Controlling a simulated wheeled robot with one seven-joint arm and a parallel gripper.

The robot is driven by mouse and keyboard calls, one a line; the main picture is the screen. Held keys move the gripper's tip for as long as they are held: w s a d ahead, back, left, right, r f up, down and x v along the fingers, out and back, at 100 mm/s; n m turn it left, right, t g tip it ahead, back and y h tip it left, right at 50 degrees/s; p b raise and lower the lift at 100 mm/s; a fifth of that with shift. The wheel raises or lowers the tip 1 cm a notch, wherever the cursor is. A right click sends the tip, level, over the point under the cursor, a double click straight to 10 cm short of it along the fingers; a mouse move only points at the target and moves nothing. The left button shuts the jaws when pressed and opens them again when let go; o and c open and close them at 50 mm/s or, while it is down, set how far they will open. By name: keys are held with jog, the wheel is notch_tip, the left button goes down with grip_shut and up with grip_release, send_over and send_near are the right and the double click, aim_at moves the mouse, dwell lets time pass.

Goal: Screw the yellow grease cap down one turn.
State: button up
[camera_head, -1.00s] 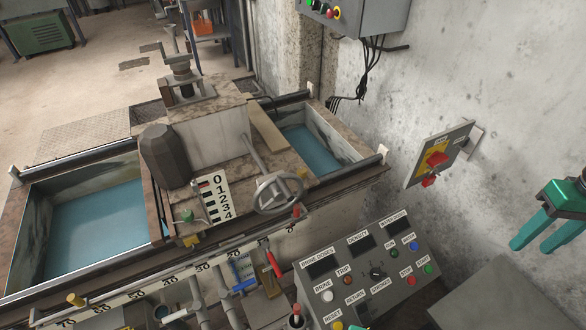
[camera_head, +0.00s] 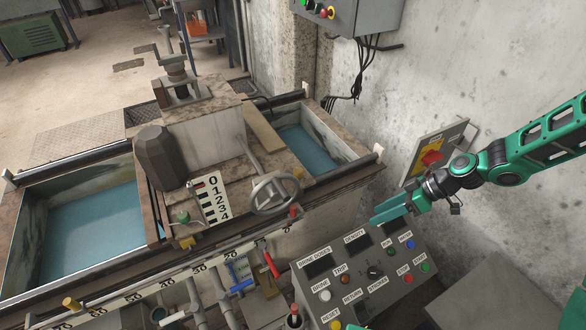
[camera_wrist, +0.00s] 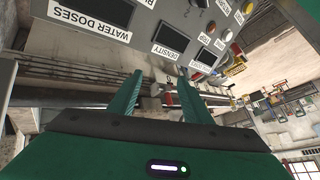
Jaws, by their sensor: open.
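Two small yellow parts could be the grease cap; I cannot tell which is. One yellow piece (camera_head: 187,242) sits at the front of the carriage, below the 0-to-4 scale. A yellow knob-like piece (camera_head: 72,303) stands at the left on the front rail. My gripper (camera_head: 375,213) is above the control panel's upper right edge, well to the right of both and touching neither. In the wrist view its two green fingers (camera_wrist: 157,82) are apart with nothing between them.
The handwheel (camera_head: 275,193) and a red lever (camera_head: 271,264) stand between my gripper and the yellow parts. The labelled control panel (camera_head: 382,296) is below the gripper. A red and yellow switch box (camera_head: 437,148) is on the wall behind. Blue-water tanks (camera_head: 95,230) lie left.

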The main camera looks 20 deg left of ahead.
jog(key=w+a+f+n+y, duration=0.2)
jog(key=a+y, duration=0.3)
jog(key=a, duration=0.8)
jog(key=t+y, duration=0.5)
send_near(294, 170)
jog(key=w+a, duration=0.1)
jog(key=a, duration=0.1)
jog(key=shift+m, duration=0.3)
jog(key=a, duration=0.3)
jog(key=w+a, duration=0.1)
jog(key=a, duration=0.3)
jog(key=w+a, duration=0.1)
jog(key=a, duration=0.2)
jog(key=shift+w+a+f, duration=0.15)
jog(key=shift+w+f, duration=0.05)
jog(key=shift+f, duration=0.15)
jog(key=c, duration=1.1)
